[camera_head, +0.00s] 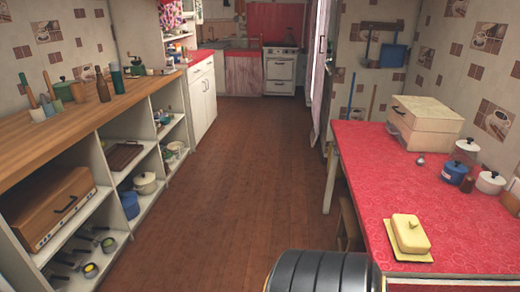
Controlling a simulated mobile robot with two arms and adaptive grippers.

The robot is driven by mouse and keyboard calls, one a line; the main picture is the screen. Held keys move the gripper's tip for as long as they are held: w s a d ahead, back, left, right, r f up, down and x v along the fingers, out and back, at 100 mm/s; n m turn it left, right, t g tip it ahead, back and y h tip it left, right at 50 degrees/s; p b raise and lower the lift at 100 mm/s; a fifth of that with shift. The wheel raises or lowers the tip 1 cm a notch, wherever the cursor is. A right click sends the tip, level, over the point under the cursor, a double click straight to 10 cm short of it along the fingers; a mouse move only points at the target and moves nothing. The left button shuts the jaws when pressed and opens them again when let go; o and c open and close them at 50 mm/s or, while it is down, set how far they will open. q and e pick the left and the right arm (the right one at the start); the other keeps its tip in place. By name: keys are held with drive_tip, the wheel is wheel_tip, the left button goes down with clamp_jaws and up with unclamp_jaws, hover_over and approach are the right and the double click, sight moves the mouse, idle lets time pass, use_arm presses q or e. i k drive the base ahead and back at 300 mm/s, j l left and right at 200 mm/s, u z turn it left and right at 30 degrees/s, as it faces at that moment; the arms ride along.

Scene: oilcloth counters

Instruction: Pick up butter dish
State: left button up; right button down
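The butter dish (410,235) is a pale yellow lidded dish with a small knob on top and a flat base plate. It sits upright near the front left corner of the table with the red patterned oilcloth (375,165), on the right side of the view. Neither of my grippers shows in the view, and nothing touches the dish.
A cream box (425,125), blue and white lidded pots (455,172) and a small ball-like item (420,161) stand farther back on the table. A stool (347,222) is partly under it. Open shelving with a wooden counter (90,112) lines the left. The wooden floor (235,170) between is clear.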

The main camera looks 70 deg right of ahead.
sight(410, 242)
drive_tip(key=z, duration=3.4)
